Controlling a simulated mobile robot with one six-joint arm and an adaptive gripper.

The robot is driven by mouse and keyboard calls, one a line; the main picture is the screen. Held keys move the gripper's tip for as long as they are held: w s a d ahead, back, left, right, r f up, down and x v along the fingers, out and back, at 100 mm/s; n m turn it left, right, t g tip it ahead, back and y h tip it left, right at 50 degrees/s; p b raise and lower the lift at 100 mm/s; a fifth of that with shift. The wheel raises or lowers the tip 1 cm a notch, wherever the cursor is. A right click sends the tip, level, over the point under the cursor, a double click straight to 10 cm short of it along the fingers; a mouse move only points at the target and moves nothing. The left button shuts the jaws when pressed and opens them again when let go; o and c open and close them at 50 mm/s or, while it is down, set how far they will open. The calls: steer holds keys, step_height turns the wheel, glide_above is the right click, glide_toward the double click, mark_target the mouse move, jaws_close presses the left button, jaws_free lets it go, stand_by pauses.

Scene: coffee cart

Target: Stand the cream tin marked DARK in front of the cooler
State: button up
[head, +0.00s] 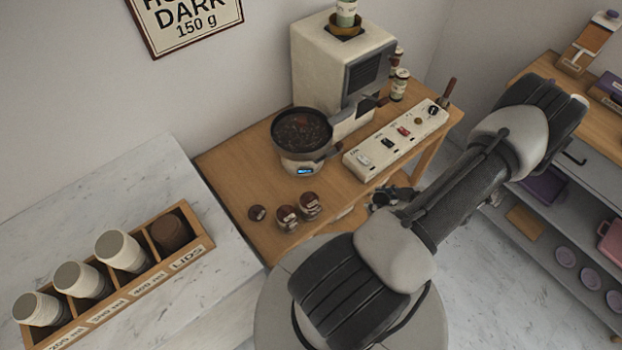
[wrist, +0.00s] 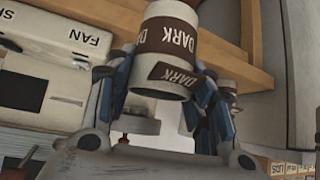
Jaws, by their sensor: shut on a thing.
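The cream tin marked DARK (wrist: 165,62) is in the wrist view, with a brown band and a second brown DARK label near its end. My gripper (wrist: 168,100) is shut on it, with blue-padded fingers on both sides. In the head view my gripper (head: 392,196) is dark and small by the table's front edge, partly behind my arm; I cannot make out the tin there. A round black pan of dark beans (head: 302,130), on a pale base with a blue display, looks like the cooler. It stands at the table's middle.
The wooden table (head: 232,165) also carries a cream machine (head: 325,65), a switch panel (head: 395,140), and several small dark-topped jars (head: 288,217) in front of the pan. A cup crate (head: 110,290) stands left on a marble counter. Shelves (head: 550,215) stand right.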

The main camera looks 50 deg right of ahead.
steer(key=shift+a+f, duration=0.1)
steer(key=shift+a, duration=0.05)
steer(key=w+b, duration=0.3)
steer(key=w, duration=1.1)
steer(key=shift+w+a, duration=0.15)
steer(key=shift+w, duration=0.15)
steer(key=w, duration=0.1)
steer(key=w+f+b, duration=0.1)
steer(key=w, duration=0.1)
steer(key=shift+f, duration=0.1)
steer(key=shift+f+b, duration=0.3)
steer(key=shift+f, duration=0.05)
steer(key=o, duration=1.3)
steer(key=shift+r, duration=0.15)
steer(key=shift+s+r+p, duration=0.25)
steer(key=shift+p, duration=0.05)
steer(key=p+v, duration=0.4)
steer(key=v, duration=0.7)
steer(key=shift+s+r, duration=0.15)
steer(key=shift+s, duration=0.05)
